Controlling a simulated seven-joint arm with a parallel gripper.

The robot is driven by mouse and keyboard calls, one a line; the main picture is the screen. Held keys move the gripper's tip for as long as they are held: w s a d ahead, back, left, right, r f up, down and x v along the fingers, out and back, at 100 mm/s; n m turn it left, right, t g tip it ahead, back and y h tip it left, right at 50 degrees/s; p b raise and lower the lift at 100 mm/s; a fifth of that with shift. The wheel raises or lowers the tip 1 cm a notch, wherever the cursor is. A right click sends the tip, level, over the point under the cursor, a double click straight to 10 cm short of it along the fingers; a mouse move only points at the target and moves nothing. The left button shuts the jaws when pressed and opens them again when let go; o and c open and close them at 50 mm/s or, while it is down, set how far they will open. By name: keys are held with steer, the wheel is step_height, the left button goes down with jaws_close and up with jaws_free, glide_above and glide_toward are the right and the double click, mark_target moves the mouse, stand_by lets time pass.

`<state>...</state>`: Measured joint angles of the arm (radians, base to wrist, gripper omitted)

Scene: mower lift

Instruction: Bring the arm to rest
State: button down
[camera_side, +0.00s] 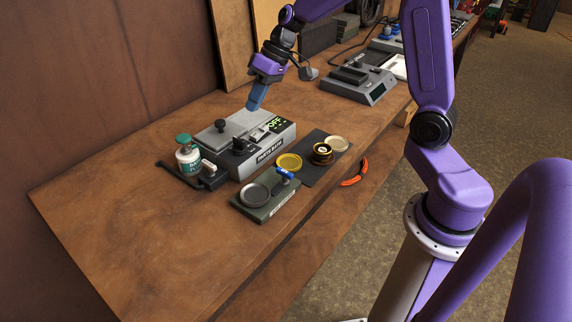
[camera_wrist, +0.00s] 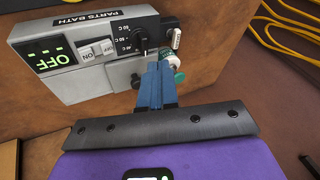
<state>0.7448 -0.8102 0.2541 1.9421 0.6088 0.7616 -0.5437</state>
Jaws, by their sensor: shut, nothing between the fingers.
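My gripper (camera_side: 252,106) is shut and empty, its blue fingers pointing down above the back of the grey parts bath (camera_side: 262,157). A gap seems to show between the fingertips and the bath in the side view, though the exact height is hard to judge. In the wrist view the blue fingers (camera_wrist: 158,68) are together and partly cover the bath's knob area. The parts bath (camera_wrist: 85,78) shows a green display (camera_wrist: 45,57) that reads OFF. The OFF reading also shows on the display in the side view (camera_side: 275,124).
A dark green fixture (camera_side: 266,208), a dark mat (camera_side: 318,170) with round parts, and orange-handled pliers (camera_side: 355,174) lie in front. A grey device (camera_side: 357,82) stands farther back. The bench's left front is clear.

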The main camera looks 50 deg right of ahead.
steer(key=s+a+n+g+h, duration=0.1)
steer(key=s+a+n+g, duration=0.2)
steer(key=s, duration=0.5)
steer(key=s+a+n+h, duration=0.1)
steer(key=s+a+n, duration=0.1)
steer(key=s+a, duration=0.5)
steer(key=s+d+n+h, duration=0.1)
steer(key=s+d+n, duration=0.1)
steer(key=s, duration=0.6)
steer(key=s+d+f+n+h, duration=0.1)
steer(key=s+d+n, duration=0.2)
steer(key=s, duration=0.5)
steer(key=shift+d+f, duration=0.2)
steer(key=shift+d, duration=0.25)
